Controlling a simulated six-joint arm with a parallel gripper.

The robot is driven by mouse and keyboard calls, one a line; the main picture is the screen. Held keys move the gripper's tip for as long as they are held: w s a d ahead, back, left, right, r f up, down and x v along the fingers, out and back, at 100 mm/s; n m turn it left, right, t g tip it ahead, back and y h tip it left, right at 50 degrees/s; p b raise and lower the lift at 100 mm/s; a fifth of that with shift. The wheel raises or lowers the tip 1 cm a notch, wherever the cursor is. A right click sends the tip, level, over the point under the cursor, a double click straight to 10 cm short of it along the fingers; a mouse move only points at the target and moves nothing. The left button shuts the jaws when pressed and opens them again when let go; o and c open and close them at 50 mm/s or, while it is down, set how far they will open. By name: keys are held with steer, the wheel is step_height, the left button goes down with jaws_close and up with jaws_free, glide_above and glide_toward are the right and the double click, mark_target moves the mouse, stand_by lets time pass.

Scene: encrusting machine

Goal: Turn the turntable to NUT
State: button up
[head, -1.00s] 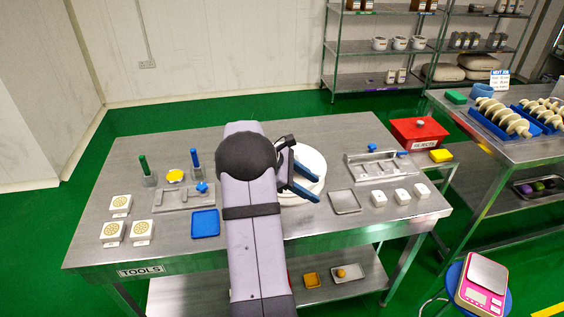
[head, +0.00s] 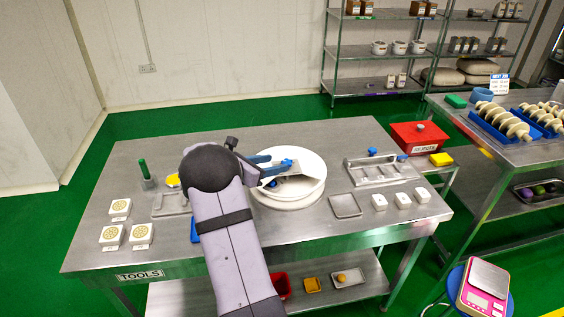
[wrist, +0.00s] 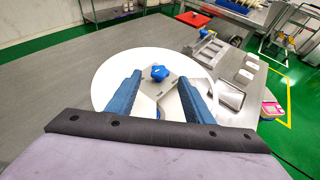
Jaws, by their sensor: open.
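The turntable (head: 309,190) is a round white disc on a white base near the middle of the steel table. It also shows in the wrist view (wrist: 112,72), below and ahead of my gripper. A blue knob (wrist: 159,73) on a grey plate is on the disc, seen between my fingers. The knob also shows in the head view (head: 286,165). My gripper (head: 277,163) is over the disc, with its two blue fingers apart and nothing between them; in the wrist view (wrist: 158,88) the fingers reach toward the knob. I see no NUT label.
A steel fixture with blue knobs (head: 380,171), a small metal tray (head: 345,206) and several white blocks (head: 379,200) lie right of the turntable. A red box (head: 418,136) stands at the back right.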

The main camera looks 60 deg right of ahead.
mark_target(286, 161)
steer(key=shift+p+x, duration=0.5)
steer(key=shift+x, duration=2.05)
jaws_close()
